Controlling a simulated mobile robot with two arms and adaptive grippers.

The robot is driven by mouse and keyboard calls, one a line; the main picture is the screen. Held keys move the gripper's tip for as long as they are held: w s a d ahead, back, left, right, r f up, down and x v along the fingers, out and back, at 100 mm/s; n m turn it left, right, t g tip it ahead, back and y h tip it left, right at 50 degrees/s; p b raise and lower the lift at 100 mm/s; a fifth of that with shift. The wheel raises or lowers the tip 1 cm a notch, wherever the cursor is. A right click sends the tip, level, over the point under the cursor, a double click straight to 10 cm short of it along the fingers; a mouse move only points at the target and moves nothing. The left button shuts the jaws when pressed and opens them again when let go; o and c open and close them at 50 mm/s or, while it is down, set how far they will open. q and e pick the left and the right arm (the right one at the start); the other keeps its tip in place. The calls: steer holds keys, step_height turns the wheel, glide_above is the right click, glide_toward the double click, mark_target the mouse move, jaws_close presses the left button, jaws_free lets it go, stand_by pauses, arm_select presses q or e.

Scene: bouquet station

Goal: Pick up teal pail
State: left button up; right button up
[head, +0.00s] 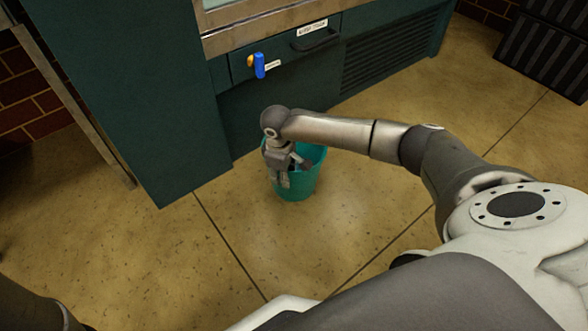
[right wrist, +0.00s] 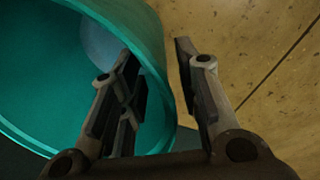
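The teal pail (head: 301,187) stands upright on the floor in front of the green cabinet. My right gripper (head: 288,178) is over the pail's near left side and hides part of its rim. In the right wrist view the pail (right wrist: 45,80) fills the left side. There the right gripper (right wrist: 156,54) is open astride the pail's wall, one finger inside and one outside, with a gap visible at the outer finger. A pale bluish patch shows inside the pail; I cannot tell what it is. My left gripper is out of view.
The dark green cabinet (head: 175,90) stands close behind the pail, with a blue-handled tap (head: 260,66), a drawer handle (head: 315,40) and a vent grille (head: 390,55). A dark ribbed box (head: 548,45) is at the top right. The tiled floor (head: 235,245) in front is clear.

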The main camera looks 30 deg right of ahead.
step_height(320, 180, down, 2)
steer(key=shift+d+f+b, duration=0.1)
steer(key=shift+b, duration=0.45)
jaws_close()
steer(key=shift+w, duration=0.1)
